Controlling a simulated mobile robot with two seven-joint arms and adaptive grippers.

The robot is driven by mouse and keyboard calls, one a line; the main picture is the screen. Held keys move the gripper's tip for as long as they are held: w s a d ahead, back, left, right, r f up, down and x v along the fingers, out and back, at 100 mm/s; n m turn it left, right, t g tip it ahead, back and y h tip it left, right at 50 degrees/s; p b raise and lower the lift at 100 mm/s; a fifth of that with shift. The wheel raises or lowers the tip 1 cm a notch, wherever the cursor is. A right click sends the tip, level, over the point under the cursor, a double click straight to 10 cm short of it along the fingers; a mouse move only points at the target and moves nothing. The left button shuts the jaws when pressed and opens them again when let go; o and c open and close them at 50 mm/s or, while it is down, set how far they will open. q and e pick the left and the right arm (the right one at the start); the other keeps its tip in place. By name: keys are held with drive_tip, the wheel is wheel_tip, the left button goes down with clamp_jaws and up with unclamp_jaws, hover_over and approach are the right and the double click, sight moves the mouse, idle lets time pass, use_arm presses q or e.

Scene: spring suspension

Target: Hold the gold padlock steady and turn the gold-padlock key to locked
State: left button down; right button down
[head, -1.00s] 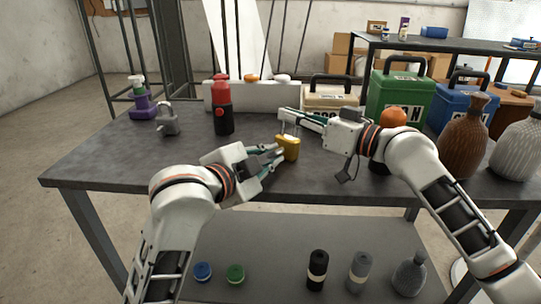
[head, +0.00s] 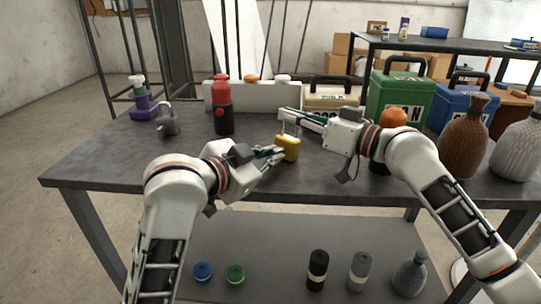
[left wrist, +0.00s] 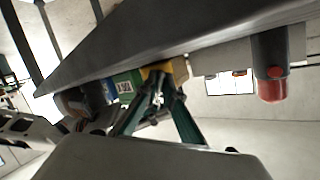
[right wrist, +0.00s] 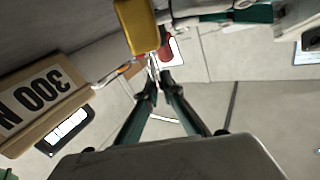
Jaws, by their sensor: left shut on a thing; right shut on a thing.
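The gold padlock (head: 289,149) is upright near the middle of the dark table, with its grey shackle (head: 290,128) on top. My right gripper (head: 284,114) is shut at the shackle from above and the right. In the right wrist view the gold body (right wrist: 138,25) lies just beyond its fingertips. My left gripper (head: 281,153) is shut at the padlock's left face, on the small key (left wrist: 158,98), which shows in the left wrist view in front of the gold body (left wrist: 165,72). The fingers largely hide the key, so its angle is unclear.
A grey padlock (head: 168,123), a purple-based bottle (head: 141,107) and a red-and-black bottle (head: 223,118) stand at the left. Cases, including a green one (head: 397,98), line the back right. A brown vase (head: 463,138) stands right. The table's front middle is clear.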

use_arm(q)
drive_tip(key=n, duration=0.4)
drive_tip(key=shift+g+h, duration=0.3)
drive_tip(key=shift+h, duration=0.1)
drive_tip(key=shift+n, duration=0.4)
drive_tip(key=c, duration=2.4)
unclamp_jaws()
drive_tip(key=shift+c, duration=0.2)
drive_tip(key=v, duration=1.2)
drive_tip(key=shift+r, duration=0.1)
